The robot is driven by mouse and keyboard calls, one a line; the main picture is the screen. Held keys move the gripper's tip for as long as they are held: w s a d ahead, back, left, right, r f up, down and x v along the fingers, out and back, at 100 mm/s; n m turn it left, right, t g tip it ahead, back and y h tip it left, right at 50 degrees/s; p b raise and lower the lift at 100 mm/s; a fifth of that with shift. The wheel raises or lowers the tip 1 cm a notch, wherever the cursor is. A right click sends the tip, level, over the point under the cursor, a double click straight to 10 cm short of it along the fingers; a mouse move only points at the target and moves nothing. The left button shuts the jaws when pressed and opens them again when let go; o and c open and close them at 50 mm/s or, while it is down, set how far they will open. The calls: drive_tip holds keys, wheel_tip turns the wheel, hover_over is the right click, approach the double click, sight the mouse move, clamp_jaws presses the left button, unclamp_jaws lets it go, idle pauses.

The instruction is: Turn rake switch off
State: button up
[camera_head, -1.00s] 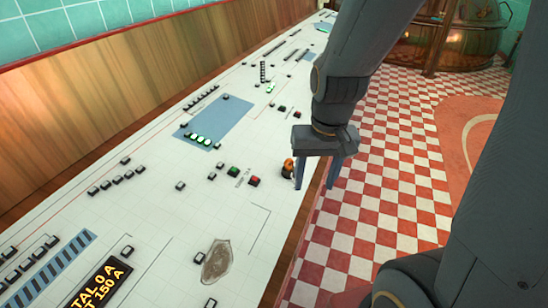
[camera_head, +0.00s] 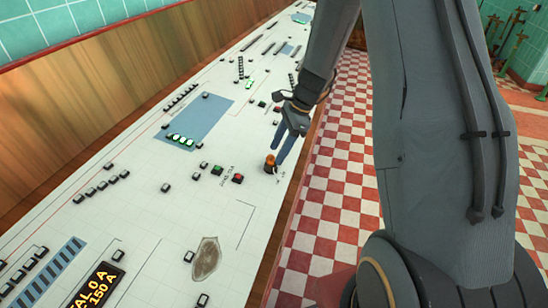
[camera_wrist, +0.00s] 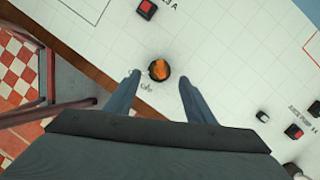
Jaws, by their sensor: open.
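The rake switch looks to be the round black-rimmed knob with an orange top (camera_head: 270,163) near the right edge of the white control panel (camera_head: 150,225). In the wrist view the knob (camera_wrist: 160,70) lies just beyond and between my two fingertips. My gripper (camera_head: 281,157) points down at the panel right at the knob. In the wrist view my gripper (camera_wrist: 160,77) has its fingers spread on either side of the knob, apart from it. The small lettering beside the knob is too small to read.
A red button (camera_head: 238,178) and a green button (camera_head: 218,170) sit left of the knob. Several black-framed buttons and a blue rectangle (camera_head: 205,108) cover the panel. The panel's right edge drops to a red-and-white checkered floor (camera_head: 335,190).

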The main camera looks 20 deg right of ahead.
sight(273, 160)
drive_tip(key=shift+p+x, duration=0.5)
drive_tip(key=shift+x, duration=1.7)
drive_tip(key=c, duration=1.1)
drive_tip(key=shift+w+n, duration=0.1)
drive_tip(key=shift+n, duration=0.3)
drive_tip(key=shift+w+n+g+b, duration=0.2)
drive_tip(key=shift+n+g+b, duration=0.65)
drive_tip(key=shift+n, duration=0.95)
drive_tip(key=shift+w+a+n+g+h+b, duration=0.1)
drive_tip(key=shift+n+g+h+b, duration=0.25)
drive_tip(key=shift+n, duration=0.65)
drive_tip(key=shift+w+n+g+h+b, duration=0.15)
drive_tip(key=shift+n+g+b, duration=0.2)
drive_tip(key=shift+n, duration=0.65)
drive_tip(key=shift+s+n, duration=0.1)
drive_tip(key=shift+n, duration=0.3)
